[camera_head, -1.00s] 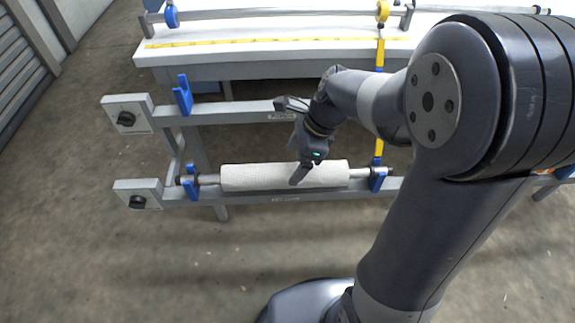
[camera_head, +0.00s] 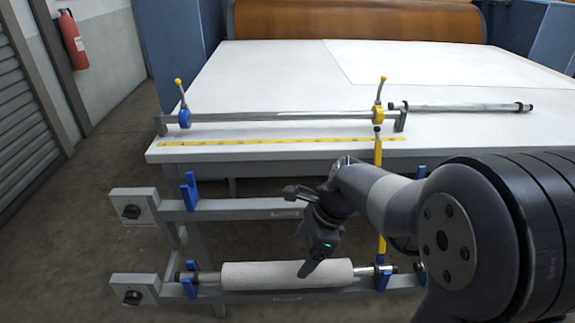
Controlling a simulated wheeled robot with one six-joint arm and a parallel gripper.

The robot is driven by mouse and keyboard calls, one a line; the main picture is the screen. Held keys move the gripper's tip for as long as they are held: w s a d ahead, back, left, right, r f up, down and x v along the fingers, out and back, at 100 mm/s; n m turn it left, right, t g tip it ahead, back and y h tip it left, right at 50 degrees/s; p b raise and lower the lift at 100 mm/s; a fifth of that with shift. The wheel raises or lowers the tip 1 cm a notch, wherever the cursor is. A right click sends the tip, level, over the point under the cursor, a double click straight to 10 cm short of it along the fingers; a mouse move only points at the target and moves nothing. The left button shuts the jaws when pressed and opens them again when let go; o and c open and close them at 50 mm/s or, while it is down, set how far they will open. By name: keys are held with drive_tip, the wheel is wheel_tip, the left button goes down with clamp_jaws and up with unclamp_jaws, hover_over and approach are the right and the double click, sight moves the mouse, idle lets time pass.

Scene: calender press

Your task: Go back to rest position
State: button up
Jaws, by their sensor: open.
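My gripper (camera_head: 311,267) hangs from my arm on the right and points down in front of the white roll. A finger overlaps the right part of the roll in the picture; I cannot tell whether it touches. The jaws are open, seen mostly side-on. The white roll (camera_head: 262,276) lies level on its shaft in the blue holders (camera_head: 189,284) of the lower rack bar. The upper rack bar (camera_head: 240,206) carries no roll in its visible part.
The white table (camera_head: 270,70) stands behind the rack, with a metal bar (camera_head: 280,116) on stands and a loose rod (camera_head: 465,107) on it. Knob boxes (camera_head: 134,289) stick out at left. A red extinguisher (camera_head: 72,40) hangs at the far left wall. Floor is clear at left.

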sight(290, 268)
drive_tip(key=b+x, duration=0.2)
drive_tip(key=x, duration=0.7)
drive_tip(key=shift+a+f, duration=0.15)
drive_tip(key=shift+f, duration=0.25)
drive_tip(key=shift+r, duration=0.5)
